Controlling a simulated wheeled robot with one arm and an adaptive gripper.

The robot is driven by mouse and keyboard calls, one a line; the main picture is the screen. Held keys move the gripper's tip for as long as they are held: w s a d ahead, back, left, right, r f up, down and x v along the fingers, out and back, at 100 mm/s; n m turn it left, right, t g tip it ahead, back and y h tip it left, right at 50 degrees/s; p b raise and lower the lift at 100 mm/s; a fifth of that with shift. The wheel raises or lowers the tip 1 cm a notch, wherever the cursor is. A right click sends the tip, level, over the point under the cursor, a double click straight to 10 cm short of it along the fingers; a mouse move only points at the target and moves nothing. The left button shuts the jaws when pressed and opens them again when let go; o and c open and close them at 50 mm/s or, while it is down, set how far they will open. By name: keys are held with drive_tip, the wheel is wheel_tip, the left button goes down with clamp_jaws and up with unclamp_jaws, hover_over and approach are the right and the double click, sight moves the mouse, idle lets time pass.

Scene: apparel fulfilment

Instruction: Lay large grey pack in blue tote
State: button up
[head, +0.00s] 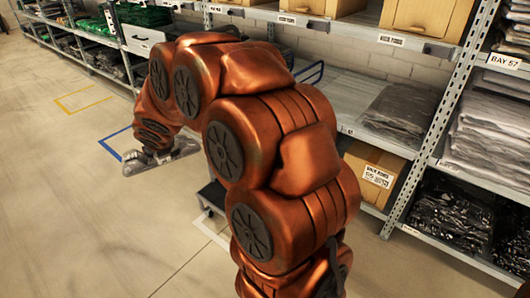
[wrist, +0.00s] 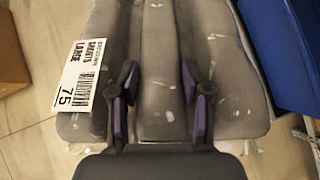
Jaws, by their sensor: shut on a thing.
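The large grey pack (wrist: 225,115) fills the middle of the wrist view, in clear wrap with ridged folds. Its white label (wrist: 84,62) reads LARGE and 75. My gripper (wrist: 160,88) is shut on the pack, its two purple-padded fingers pinching a raised middle fold. In the head view my gripper (head: 145,160) is at the left, low over the aisle floor; the pack is hard to make out there. A blue wall, likely the blue tote (wrist: 288,45), shows at the right edge of the wrist view, beside the pack. Its inside is not visible.
A shelf rack with grey packs (head: 398,112) stands at the right, with a cardboard box (head: 375,175) below. Dark packs (head: 455,215) fill the lower right bay. Another rack with green packs (head: 140,15) stands at the back left. The floor at the left is clear.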

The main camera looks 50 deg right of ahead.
drive_tip(key=s+d+r+m+g+h, duration=0.1)
drive_tip(key=s+d+m+h, duration=0.15)
drive_tip(key=d, duration=0.85)
drive_tip(key=s+d+r+m+g+h, duration=0.15)
drive_tip(key=d+m, duration=0.25)
drive_tip(key=d, duration=0.7)
drive_tip(key=s+d+m+g+h, duration=0.1)
drive_tip(key=s+d+m, duration=0.3)
drive_tip(key=d, duration=0.5)
drive_tip(key=s+d+m+g+h, duration=0.1)
drive_tip(key=s+d+m+g, duration=0.2)
drive_tip(key=s+d, duration=0.4)
drive_tip(key=d+g, duration=0.1)
drive_tip(key=d, duration=0.1)
drive_tip(key=shift+d+f+m, duration=0.35)
drive_tip(key=shift+d, duration=0.05)
